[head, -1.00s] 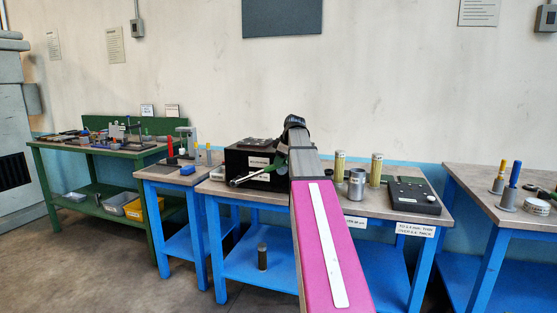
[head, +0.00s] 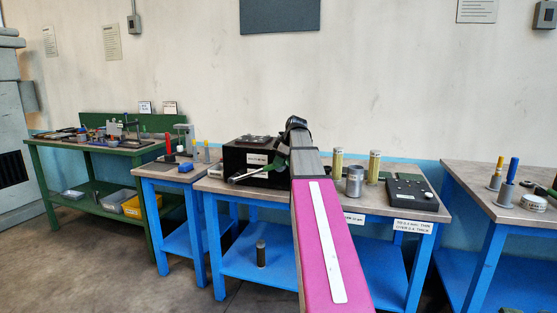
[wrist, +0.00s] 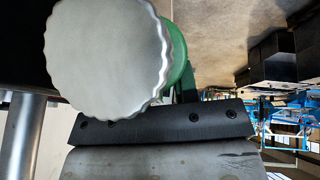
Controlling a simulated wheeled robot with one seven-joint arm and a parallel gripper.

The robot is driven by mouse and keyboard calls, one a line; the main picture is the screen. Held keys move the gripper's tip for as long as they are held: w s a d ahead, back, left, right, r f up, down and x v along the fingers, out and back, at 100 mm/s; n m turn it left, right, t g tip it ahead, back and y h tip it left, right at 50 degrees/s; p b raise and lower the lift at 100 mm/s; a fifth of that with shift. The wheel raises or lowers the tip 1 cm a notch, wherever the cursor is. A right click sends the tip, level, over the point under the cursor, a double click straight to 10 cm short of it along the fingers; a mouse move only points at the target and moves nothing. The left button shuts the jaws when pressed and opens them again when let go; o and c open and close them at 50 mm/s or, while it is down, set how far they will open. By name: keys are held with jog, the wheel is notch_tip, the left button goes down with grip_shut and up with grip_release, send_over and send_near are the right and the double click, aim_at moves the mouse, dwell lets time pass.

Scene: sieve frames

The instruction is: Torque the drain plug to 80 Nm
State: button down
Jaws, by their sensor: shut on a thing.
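My gripper (wrist: 165,122) shows in the wrist view as a dark jaw with screws, shut on a tool with a green part (wrist: 181,60). A large round silver cap with a scalloped rim (wrist: 107,57) fills the upper left there and covers much of the tool. In the head view a silver rod (head: 246,176) and a green piece (head: 275,165) show beside my arm, in front of a black box (head: 240,156) on the middle blue bench. My arm hides the gripper itself in the head view. I cannot make out the drain plug in either view.
The blue bench (head: 326,205) also carries a grey metal cylinder (head: 355,181), yellowish cylinders (head: 375,166) and a black panel (head: 409,194). A dark cylinder (head: 261,253) stands on its lower shelf. A green bench (head: 90,148) is at left, another blue bench (head: 490,210) at right.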

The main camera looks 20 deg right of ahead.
aim_at(286, 164)
jog(key=shift+s+d+f+t+y, duration=0.15)
jog(key=shift+d+f+t+y, duration=0.05)
jog(key=shift+f, duration=0.3)
jog(key=shift+s+d+f+t+y, duration=0.15)
jog(key=shift+d+f+t+y, duration=0.05)
jog(key=shift+f, duration=0.3)
jog(key=shift+s+d+f+t+y, duration=0.15)
jog(key=shift+d+f+t+y, duration=0.05)
jog(key=shift+f, duration=0.6)
dwell(0.6)
jog(key=shift+s+d+f+y, duration=0.2)
jog(key=shift+f+y, duration=0.1)
jog(key=shift+f, duration=0.35)
jog(key=shift+d+f+t+y, duration=0.2)
jog(key=shift+f+t+y, duration=0.15)
jog(key=shift+f, duration=0.3)
jog(key=shift+s+f, duration=0.1)
jog(key=shift+f, duration=0.25)
jog(key=shift+d+f+t, duration=0.1)
jog(key=shift+f+t, duration=0.15)
jog(key=shift+r, duration=0.1)
dwell(0.4)
jog(key=shift+a+r+g, duration=0.2)
jog(key=shift+r+g, duration=0.2)
jog(key=shift+r, duration=0.65)
jog(key=shift+r, duration=0.1)
